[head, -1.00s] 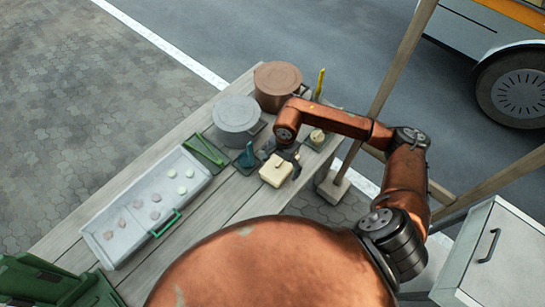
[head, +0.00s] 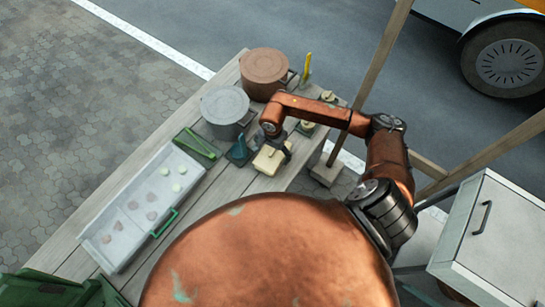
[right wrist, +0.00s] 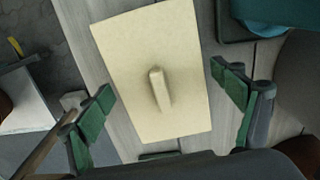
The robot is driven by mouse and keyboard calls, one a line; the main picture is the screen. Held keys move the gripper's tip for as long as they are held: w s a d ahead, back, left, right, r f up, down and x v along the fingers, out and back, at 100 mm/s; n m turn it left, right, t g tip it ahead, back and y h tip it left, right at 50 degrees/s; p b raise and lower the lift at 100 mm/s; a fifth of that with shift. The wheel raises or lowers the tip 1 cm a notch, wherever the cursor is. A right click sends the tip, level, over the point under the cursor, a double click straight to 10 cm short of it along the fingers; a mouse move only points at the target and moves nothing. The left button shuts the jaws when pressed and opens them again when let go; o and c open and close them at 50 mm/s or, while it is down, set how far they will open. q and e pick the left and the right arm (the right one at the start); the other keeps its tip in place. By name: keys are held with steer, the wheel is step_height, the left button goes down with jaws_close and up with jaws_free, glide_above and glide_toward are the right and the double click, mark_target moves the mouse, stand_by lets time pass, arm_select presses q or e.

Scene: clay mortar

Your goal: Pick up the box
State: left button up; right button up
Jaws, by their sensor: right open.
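The box (head: 267,162) is a cream, flat block near the right edge of the wooden table. In the right wrist view the box (right wrist: 130,50) shows a rectangular top with a small raised handle in the middle. My right gripper (head: 280,148) is over the box in the head view. In the right wrist view its green-padded fingers (right wrist: 166,92) are spread wide, one on each side of the box's near part, with nothing between them touching. The head view partly hides the box behind the gripper. My left gripper is not in view.
A grey pot (head: 224,112) and a brown pot (head: 265,70) stand behind the box. A teal item (head: 238,152) sits close at its left. A white tray (head: 112,245) with several round pieces lies further left. A wooden post (head: 372,85) rises at right.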

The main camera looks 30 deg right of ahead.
steer(key=c, duration=0.8)
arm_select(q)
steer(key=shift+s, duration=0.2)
arm_select(e)
steer(key=c, duration=0.6)
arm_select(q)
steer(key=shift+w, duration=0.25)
arm_select(e)
steer(key=shift+o, duration=0.2)
steer(key=shift+r, duration=0.1)
